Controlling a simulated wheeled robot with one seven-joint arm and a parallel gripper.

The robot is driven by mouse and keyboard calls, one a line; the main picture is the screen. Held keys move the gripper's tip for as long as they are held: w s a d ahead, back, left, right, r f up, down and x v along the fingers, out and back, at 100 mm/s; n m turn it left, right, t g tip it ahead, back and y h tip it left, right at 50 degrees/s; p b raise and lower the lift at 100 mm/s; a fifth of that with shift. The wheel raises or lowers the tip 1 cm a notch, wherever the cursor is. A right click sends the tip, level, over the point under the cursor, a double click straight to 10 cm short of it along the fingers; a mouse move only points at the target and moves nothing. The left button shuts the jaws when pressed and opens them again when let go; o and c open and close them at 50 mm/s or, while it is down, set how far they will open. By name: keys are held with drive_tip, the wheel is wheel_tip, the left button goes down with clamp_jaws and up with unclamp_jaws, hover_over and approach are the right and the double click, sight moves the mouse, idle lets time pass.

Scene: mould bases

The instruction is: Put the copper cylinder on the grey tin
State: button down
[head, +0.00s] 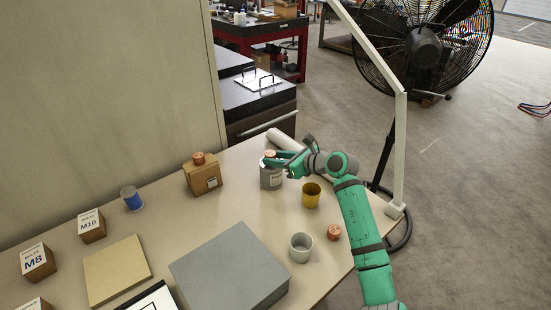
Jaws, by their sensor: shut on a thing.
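The grey tin (270,179), with a pale label, stands at the far right part of the table. My gripper (273,159) is at its top, reaching in from the right, and is shut on a copper cylinder (270,154). The cylinder is at the tin's top; I cannot tell whether it touches the tin. The fingers hide part of the tin's rim. Another copper cylinder (198,158) sits on a cardboard box (203,178) to the left. A further copper cylinder (334,232) stands on the table near the right edge.
A yellow cup (311,195) and a light grey cup (301,247) stand in front of the tin. A large grey block (229,268) fills the front middle. A blue tin (131,198) and small labelled boxes (91,226) are left.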

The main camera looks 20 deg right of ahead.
drive_tip(key=shift+f, duration=0.35)
drive_tip(key=c, duration=1.3)
unclamp_jaws()
drive_tip(key=shift+f, duration=0.2)
drive_tip(key=shift+a+f, duration=0.1)
drive_tip(key=shift+f, duration=0.05)
drive_tip(key=shift+s, duration=0.1)
drive_tip(key=shift+r, duration=0.3)
drive_tip(key=v, duration=1.2)
drive_tip(key=shift+r, duration=0.45)
